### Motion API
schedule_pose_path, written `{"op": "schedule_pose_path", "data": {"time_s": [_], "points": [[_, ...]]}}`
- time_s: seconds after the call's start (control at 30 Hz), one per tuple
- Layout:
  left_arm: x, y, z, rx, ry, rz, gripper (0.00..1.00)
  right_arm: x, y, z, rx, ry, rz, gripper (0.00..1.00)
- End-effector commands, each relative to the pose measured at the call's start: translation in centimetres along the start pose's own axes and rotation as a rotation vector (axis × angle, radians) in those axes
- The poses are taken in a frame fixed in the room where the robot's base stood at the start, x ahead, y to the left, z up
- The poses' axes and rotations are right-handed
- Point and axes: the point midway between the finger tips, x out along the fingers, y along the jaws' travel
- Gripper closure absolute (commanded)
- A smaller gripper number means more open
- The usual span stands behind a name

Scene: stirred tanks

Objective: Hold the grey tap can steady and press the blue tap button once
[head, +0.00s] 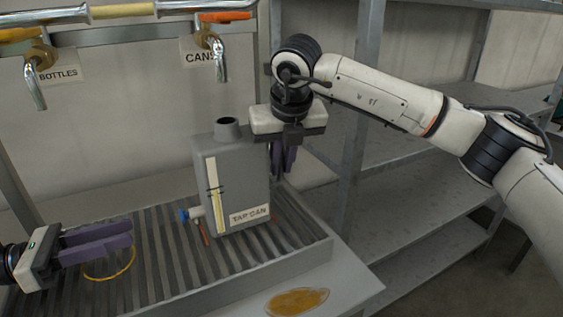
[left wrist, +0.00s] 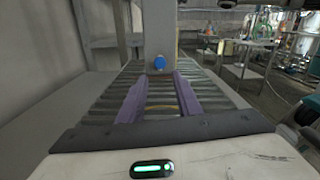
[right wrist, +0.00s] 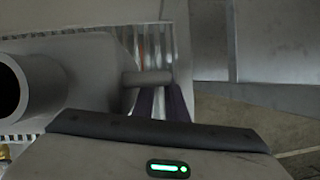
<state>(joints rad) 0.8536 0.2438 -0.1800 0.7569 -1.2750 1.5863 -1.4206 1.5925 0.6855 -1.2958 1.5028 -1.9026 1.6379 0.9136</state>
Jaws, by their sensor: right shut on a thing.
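The grey tap can (head: 240,172), labelled "TAP CAN", stands upright on the slatted drain rack. Its blue tap button (head: 184,216) sticks out low on its left side, and shows in the left wrist view (left wrist: 159,62) ahead of and between the fingertips. My left gripper (head: 131,238) is open and empty above the rack, left of the button and apart from it. My right gripper (head: 284,165) is at the can's far right side, shut on the can's side handle (right wrist: 147,78). The handle is hidden in the head view.
The rack (head: 160,268) has bare slats between my left gripper and the can. A yellow ring (head: 92,278) lies under the left fingers. An amber patch (head: 297,301) is on the front ledge. Two taps (head: 35,85) (head: 219,62) hang above. Metal shelves (head: 410,200) stand at right.

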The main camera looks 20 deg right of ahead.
Motion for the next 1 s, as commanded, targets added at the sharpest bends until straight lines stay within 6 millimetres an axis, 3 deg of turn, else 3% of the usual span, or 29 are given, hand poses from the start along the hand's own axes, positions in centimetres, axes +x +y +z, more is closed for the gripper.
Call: {"op": "schedule_pose_path", "data": {"time_s": [0.3, 0.5, 1.0], "points": [[0.0, 0.0, 0.01, 0.0, 0.0, 0.0, 0.69, -0.11, 0.01, 0.09, 0.001, -0.003, 0.001, 1.0], [0.0, 0.0, 0.01, 0.0, 0.0, 0.0, 1.0, -0.11, 0.01, 0.1, 0.001, -0.003, 0.001, 1.0], [0.0, 0.0, 0.01, 0.0, 0.0, 0.0, 1.0, -0.12, 0.01, 0.11, 0.001, -0.004, 0.001, 1.0]]}}
